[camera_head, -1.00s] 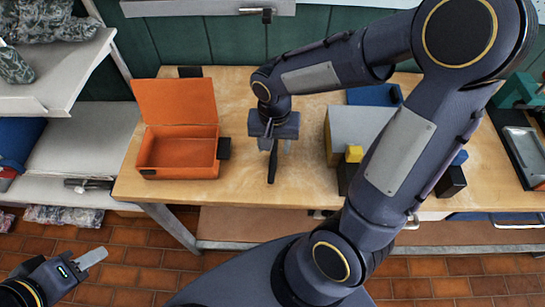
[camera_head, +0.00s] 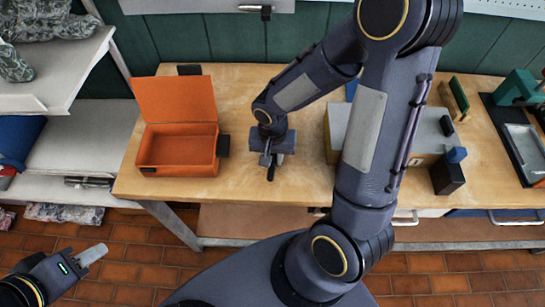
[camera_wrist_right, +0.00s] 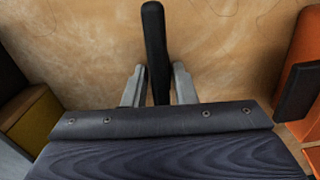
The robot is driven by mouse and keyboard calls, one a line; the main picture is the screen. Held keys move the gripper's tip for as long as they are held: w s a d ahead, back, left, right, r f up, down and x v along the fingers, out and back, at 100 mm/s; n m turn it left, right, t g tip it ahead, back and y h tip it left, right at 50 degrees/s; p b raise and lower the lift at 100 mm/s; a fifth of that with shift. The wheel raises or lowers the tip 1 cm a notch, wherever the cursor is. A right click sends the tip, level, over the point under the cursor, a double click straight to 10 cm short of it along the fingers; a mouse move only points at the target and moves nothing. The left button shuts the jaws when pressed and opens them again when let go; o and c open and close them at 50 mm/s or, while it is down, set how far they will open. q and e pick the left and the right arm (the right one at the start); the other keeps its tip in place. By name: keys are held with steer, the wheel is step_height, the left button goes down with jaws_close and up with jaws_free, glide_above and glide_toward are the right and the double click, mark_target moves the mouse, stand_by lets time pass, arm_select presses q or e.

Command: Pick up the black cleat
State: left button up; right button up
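The black cleat (camera_wrist_right: 155,45) lies on the wooden table, left of centre in the head view (camera_head: 270,174). It is long and narrow, and its rear part is hidden under my right gripper. My right gripper (camera_wrist_right: 158,82) points down over it, with one grey finger on each side of the cleat. Narrow gaps seem to show between the fingers and the cleat, so it looks open around it. It also shows in the head view (camera_head: 271,162). My left gripper (camera_head: 92,255) is low at the left, away from the table; its finger opening cannot be made out.
An open orange box (camera_head: 178,152) stands left of the cleat, its lid raised. A grey-topped box (camera_head: 338,125), partly behind my right arm, and a black block with a blue top (camera_head: 448,176) stand to the right. Bare table (camera_head: 240,185) lies around the cleat.

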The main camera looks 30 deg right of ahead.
steer(key=c, duration=0.5)
jaws_close()
steer(key=shift+r, duration=0.15)
